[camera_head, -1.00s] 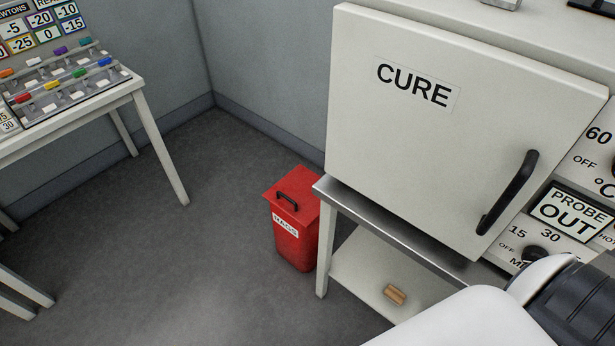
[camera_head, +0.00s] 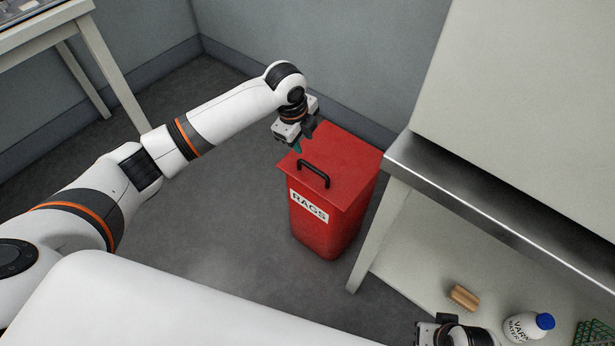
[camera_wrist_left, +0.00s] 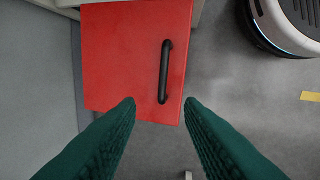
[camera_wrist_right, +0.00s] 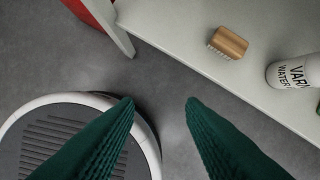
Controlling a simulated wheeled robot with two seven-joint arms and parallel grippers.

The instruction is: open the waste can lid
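The red waste can (camera_head: 328,222) labelled RAGS stands on the floor beside the steel-topped table. Its flat red lid (camera_head: 345,160) is shut, with a black bar handle (camera_head: 314,173) near its front edge. In the left wrist view the lid (camera_wrist_left: 125,60) and handle (camera_wrist_left: 165,72) lie ahead of the open, empty green fingers (camera_wrist_left: 159,103). My right gripper is open and empty in the right wrist view (camera_wrist_right: 159,102); its fingertips are hidden in the head view.
The table (camera_head: 470,205) with the large cabinet stands right of the can. Its lower shelf holds a wooden brush (camera_head: 464,297), a white bottle (camera_head: 528,325) and a green rack (camera_head: 596,334). Walls close off the back; the floor left of the can is free.

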